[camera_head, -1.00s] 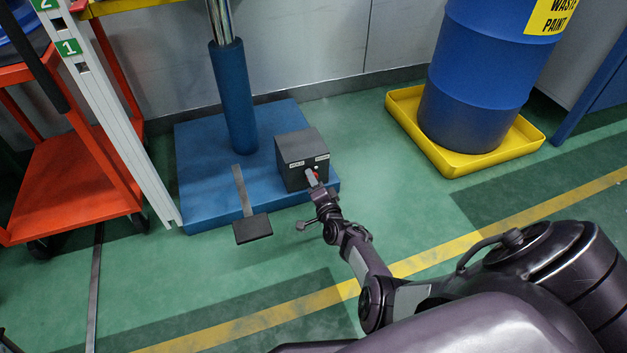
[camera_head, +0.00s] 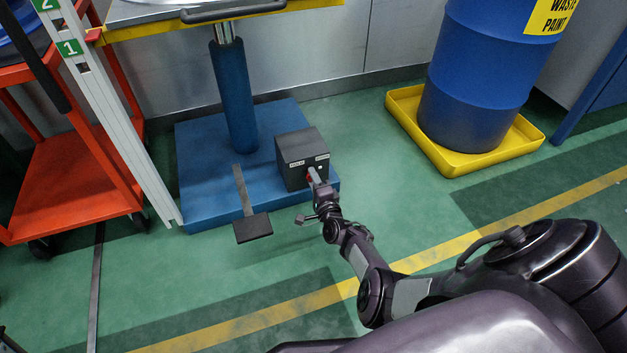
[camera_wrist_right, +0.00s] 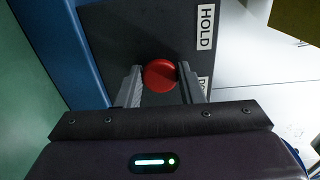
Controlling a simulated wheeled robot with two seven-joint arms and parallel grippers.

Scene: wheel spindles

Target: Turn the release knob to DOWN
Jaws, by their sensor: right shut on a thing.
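The release knob is red and sits on the front of a dark grey box (camera_head: 296,146). In the right wrist view the red knob (camera_wrist_right: 159,74) shows between the two fingers of my right gripper (camera_wrist_right: 159,86), which is shut on it. The box carries a HOLD label (camera_wrist_right: 206,25) and a second label (camera_wrist_right: 203,84), partly hidden by a finger. I cannot tell which label the knob points to. In the head view my right gripper (camera_head: 316,182) is at the box's front, covering most of the knob. My left gripper is not in view.
The box stands on a blue base (camera_head: 195,180) with a blue column (camera_head: 235,100) and a black foot pedal (camera_head: 253,227). A yellow-edged lift table (camera_head: 150,28) is above. A blue drum (camera_head: 480,90) in a yellow tray (camera_head: 440,160) stands right, a red cart (camera_head: 75,195) left.

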